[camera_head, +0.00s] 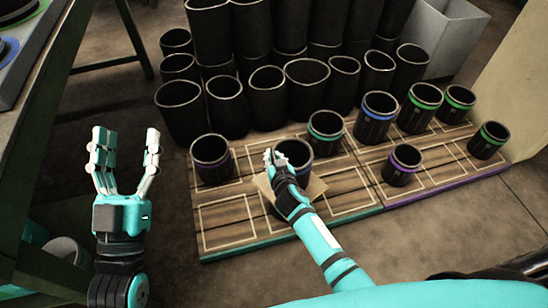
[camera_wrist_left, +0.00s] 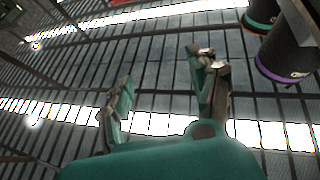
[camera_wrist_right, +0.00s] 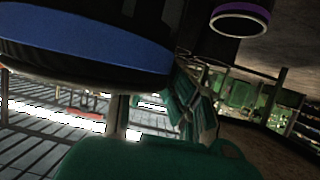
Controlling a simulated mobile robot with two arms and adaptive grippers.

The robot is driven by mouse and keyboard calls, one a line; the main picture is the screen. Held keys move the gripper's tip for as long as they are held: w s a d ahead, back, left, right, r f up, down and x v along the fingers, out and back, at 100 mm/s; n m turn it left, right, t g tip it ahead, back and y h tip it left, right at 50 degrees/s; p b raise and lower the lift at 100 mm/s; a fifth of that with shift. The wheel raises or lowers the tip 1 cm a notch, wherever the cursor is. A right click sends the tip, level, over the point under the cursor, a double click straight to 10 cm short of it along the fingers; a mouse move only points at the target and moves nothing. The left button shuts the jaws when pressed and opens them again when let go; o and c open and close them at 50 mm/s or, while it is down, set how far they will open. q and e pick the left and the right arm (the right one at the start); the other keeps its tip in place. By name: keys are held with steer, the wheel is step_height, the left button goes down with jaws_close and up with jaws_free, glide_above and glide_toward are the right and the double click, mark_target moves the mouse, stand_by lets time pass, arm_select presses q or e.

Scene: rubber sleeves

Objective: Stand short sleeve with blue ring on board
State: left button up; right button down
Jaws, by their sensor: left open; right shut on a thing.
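My right gripper (camera_head: 279,160) is shut on a short black sleeve (camera_head: 298,149) over the front-left part of the wooden board (camera_head: 226,215). In the right wrist view a wide blue ring (camera_wrist_right: 85,42) shows close up on this sleeve. The sleeve looks roughly upright; I cannot tell whether its base touches the board. My left gripper (camera_head: 124,165) is open and empty, left of the board. It also shows open in the left wrist view (camera_wrist_left: 160,100). A black sleeve with a blue ring (camera_head: 375,118) stands on the board at the back.
Other short sleeves stand on the board, with a purple-blue ring (camera_head: 211,160), green rings (camera_head: 325,132) and a purple ring (camera_head: 402,166). Tall black sleeves (camera_head: 308,90) crowd behind it. A tan square piece (camera_head: 314,187) lies around my right gripper. Front-left cells are bare.

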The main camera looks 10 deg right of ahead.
arm_select(q)
steer(key=shift+s+r, duration=0.2)
steer(key=shift+r, duration=0.05)
arm_select(e)
steer(key=shift+f+b, duration=0.4)
steer(key=shift+b, duration=0.1)
steer(key=c, duration=1.4)
jaws_free()
steer(key=shift+f, duration=0.1)
arm_select(q)
steer(key=s+r+t, duration=0.1)
steer(key=s+r+t+h, duration=0.1)
steer(key=r, duration=0.1)
steer(key=shift+t, duration=0.3)
steer(key=shift+a+f, duration=0.1)
